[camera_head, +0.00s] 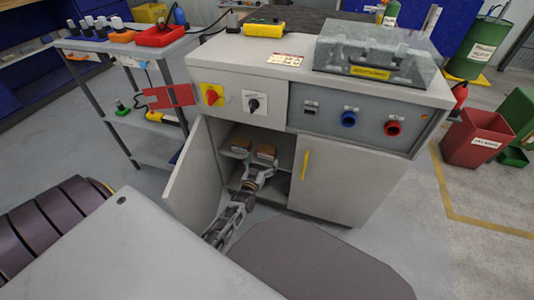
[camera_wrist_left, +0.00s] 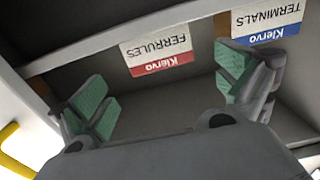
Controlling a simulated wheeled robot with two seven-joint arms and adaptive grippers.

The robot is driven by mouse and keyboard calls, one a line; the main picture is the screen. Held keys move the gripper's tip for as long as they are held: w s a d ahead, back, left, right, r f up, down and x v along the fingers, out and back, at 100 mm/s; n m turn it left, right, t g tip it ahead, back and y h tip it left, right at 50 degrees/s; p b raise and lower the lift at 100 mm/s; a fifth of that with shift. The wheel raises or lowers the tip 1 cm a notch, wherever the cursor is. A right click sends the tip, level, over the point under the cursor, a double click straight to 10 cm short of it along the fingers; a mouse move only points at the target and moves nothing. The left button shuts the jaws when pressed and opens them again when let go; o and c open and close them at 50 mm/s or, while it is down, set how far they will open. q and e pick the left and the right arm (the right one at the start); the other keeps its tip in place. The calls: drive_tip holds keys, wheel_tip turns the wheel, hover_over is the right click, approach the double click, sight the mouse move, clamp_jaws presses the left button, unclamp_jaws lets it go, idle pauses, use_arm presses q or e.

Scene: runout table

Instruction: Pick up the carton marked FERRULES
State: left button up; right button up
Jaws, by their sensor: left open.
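The carton marked FERRULES (camera_wrist_left: 160,55) has a white and red label, upside down in the wrist view, near the top between my fingers. In the head view it appears to be the right-hand brown carton (camera_head: 267,151) on the cabinet shelf. The carton marked TERMINALS (camera_wrist_left: 267,22), with a white and blue label, stands beside it and shows as the left brown carton (camera_head: 241,146) in the head view. My left gripper (camera_wrist_left: 165,88) is open and empty, its green-padded fingers pointing at the FERRULES carton; it also shows in the head view (camera_head: 259,168). My right gripper is not in view.
The cabinet's left door (camera_head: 194,175) stands open beside my left arm. The right door (camera_head: 335,181), with a yellow handle (camera_head: 305,165), is closed. A tool trolley stands at left.

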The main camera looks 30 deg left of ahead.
sight(266, 152)
use_arm(q)
drive_tip(key=shift+w, duration=0.1)
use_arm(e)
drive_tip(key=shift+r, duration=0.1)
use_arm(q)
drive_tip(key=shift+w+a+b, duration=0.25)
drive_tip(key=shift+w+b, duration=0.3)
drive_tip(key=shift+w, duration=0.15)
drive_tip(key=shift+w+a+r+b, duration=0.2)
drive_tip(key=shift+w+b, duration=0.15)
drive_tip(key=shift+w, duration=0.25)
drive_tip(key=shift+b+x, duration=0.5)
drive_tip(key=shift+x, duration=0.65)
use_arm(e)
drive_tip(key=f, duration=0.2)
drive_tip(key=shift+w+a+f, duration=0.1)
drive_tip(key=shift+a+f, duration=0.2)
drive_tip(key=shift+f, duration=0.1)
use_arm(q)
drive_tip(key=c, duration=1.2)
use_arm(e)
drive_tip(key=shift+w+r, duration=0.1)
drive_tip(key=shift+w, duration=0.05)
use_arm(q)
drive_tip(key=shift+r, duration=0.2)
